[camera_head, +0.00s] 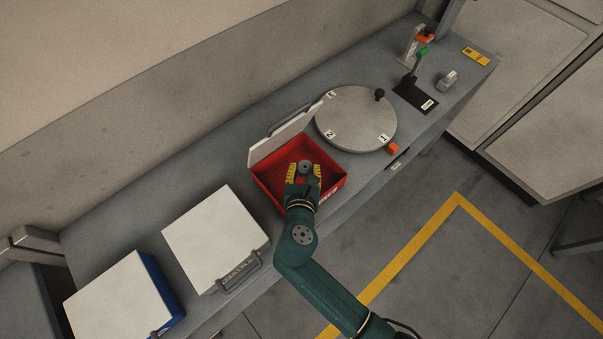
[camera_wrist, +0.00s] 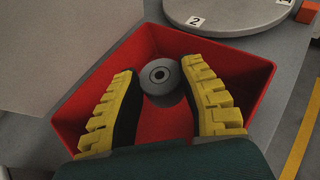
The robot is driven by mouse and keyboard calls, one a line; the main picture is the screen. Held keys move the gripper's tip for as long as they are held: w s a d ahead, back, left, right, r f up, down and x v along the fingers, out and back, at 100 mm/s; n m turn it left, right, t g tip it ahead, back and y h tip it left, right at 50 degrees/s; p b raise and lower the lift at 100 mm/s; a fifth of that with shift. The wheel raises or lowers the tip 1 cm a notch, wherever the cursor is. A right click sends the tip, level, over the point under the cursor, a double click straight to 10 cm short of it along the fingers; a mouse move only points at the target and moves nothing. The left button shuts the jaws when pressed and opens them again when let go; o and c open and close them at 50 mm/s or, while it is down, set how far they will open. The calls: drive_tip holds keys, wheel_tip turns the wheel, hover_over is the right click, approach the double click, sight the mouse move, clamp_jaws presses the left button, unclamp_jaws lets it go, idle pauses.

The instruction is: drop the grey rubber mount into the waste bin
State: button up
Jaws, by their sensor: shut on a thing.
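The grey rubber mount (camera_head: 305,166) is a small round piece with a hole in its middle. My gripper (camera_head: 304,171) is shut on it, with the yellow ribbed fingers on either side. In the wrist view the mount (camera_wrist: 161,77) shows between the fingertips of my gripper (camera_wrist: 162,85). Both are over a red open bin (camera_head: 337,185), whose pale lid (camera_head: 283,137) is tilted up at the back. The red bin also fills much of the wrist view (camera_wrist: 255,75). No readable marking shows whether this is the waste bin. The height above its floor is hard to tell.
A round turntable (camera_head: 357,115) with numbered labels stands right of the red bin. Left of it are a closed pale-lidded box (camera_head: 213,235) and a blue box with a pale lid (camera_head: 165,285). A stand (camera_head: 412,50) and a small metal part (camera_head: 447,81) are at the far right.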

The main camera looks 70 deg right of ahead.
drive_tip(key=shift+r, duration=0.1)
drive_tip(key=o, duration=1.1)
drive_tip(key=v, duration=1.2)
